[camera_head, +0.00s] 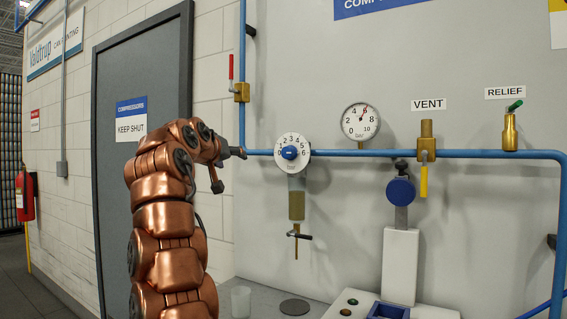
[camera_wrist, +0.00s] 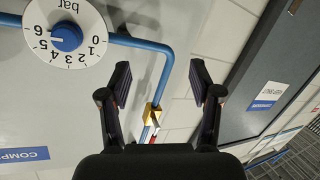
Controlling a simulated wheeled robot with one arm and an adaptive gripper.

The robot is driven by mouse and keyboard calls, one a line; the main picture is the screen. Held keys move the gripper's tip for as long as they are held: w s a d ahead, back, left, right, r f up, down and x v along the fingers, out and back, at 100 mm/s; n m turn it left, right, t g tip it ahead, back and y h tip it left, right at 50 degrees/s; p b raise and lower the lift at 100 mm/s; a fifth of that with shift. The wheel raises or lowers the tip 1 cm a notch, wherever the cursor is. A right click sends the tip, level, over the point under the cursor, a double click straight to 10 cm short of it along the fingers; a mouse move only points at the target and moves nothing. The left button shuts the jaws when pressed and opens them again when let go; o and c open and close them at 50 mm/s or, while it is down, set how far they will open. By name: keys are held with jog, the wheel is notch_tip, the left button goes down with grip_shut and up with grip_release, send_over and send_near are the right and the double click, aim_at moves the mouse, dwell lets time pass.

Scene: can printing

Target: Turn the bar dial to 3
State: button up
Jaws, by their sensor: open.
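The bar dial (camera_head: 291,139) is a white disc numbered 0 to 6 with a blue knob (camera_head: 289,153) at its middle, set on the blue pipe. In the wrist view the dial (camera_wrist: 83,15) appears rotated at the upper left. A pale mark on its knob (camera_wrist: 67,36) seems to point near 5 or 6; the exact reading is hard to tell. My gripper (camera_head: 243,152) is left of the dial in the head view, apart from it. In the wrist view my gripper (camera_wrist: 159,82) is open with nothing between its fingers; the dial lies outside them.
A round gauge (camera_head: 360,121) is up and right of the dial. A red-handled valve (camera_head: 241,92) is on the vertical pipe near my gripper. A yellow-handled vent valve (camera_head: 425,150) and relief valve (camera_head: 510,132) are farther right. A filter bowl (camera_head: 296,205) hangs below the dial.

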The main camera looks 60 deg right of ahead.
aim_at(286, 153)
jog(key=s+d+r+m+g+h+b, duration=0.1)
jog(key=s+d+m+g+h+b, duration=0.25)
jog(key=s, duration=0.65)
jog(key=shift+m+g, duration=0.35)
jog(key=shift+m, duration=0.6)
jog(key=shift+w+d+r+p, duration=0.1)
jog(key=shift+d+p, duration=0.85)
jog(key=shift+d, duration=1.2)
jog(key=shift+w+d+r+p, duration=0.1)
jog(key=shift+d+p, duration=0.85)
jog(key=shift+d, duration=1.2)
jog(key=c, duration=1.1)
